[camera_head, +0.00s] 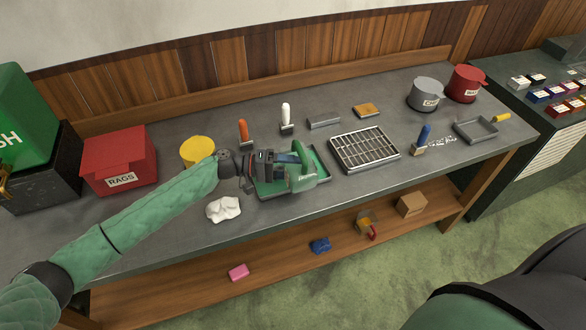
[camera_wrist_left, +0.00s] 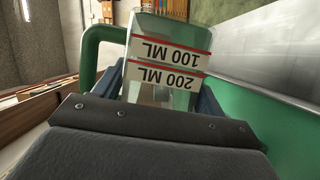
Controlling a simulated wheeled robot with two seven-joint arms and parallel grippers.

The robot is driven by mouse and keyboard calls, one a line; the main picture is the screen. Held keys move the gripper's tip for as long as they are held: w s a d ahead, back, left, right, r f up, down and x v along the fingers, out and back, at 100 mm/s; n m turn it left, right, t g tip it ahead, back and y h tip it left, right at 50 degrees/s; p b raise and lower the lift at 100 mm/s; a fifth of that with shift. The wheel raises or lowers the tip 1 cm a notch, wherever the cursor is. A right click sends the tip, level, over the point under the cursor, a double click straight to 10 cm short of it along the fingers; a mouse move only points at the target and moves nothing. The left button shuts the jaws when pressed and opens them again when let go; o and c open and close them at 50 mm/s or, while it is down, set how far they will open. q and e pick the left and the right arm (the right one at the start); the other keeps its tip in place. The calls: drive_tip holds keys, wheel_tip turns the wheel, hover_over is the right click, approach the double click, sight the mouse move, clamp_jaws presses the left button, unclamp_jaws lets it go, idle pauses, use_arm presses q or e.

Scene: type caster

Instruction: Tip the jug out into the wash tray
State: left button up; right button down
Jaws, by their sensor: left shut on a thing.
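The jug (camera_head: 303,176) is clear with a green handle, and it is over the green wash tray (camera_head: 265,193) in the head view. My left gripper (camera_head: 290,163) is shut on the jug. In the left wrist view the jug (camera_wrist_left: 165,62) sits between the fingers, its 100 ML and 200 ML labels reading upside down and its green handle at the left. The tray's green surface fills the right side there. The jug's exact tilt and whether anything is in it are hard to tell. My right gripper is out of view.
A metal grate tray (camera_head: 364,149) stands just right of the wash tray. A crumpled white cloth (camera_head: 223,208) and a yellow round container (camera_head: 197,150) are at its left. Orange (camera_head: 243,131) and white-handled (camera_head: 286,117) tools stand behind. A lower shelf holds loose items.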

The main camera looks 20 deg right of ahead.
use_arm(q)
drive_tip(key=shift+w+r+n+h+b, duration=0.5)
drive_tip(key=shift+w+r+n, duration=0.05)
drive_tip(key=shift+n, duration=0.55)
drive_tip(key=shift+w+r, duration=0.1)
drive_tip(key=shift+r, duration=0.05)
idle(0.3)
drive_tip(key=shift+w+n, duration=0.15)
drive_tip(key=shift+n, duration=0.35)
drive_tip(key=shift+w+r+g, duration=0.1)
drive_tip(key=shift+g, duration=0.2)
drive_tip(key=shift+w+n, duration=0.1)
drive_tip(key=shift+n, duration=0.2)
drive_tip(key=shift+w+r+n+h+b, duration=0.2)
drive_tip(key=shift+r+n+h+b, duration=0.05)
drive_tip(key=shift+n+h+b, duration=0.15)
drive_tip(key=shift+w, duration=0.1)
drive_tip(key=shift+w+r+n, duration=0.1)
drive_tip(key=shift+w+n, duration=0.1)
drive_tip(key=shift+n, duration=0.4)
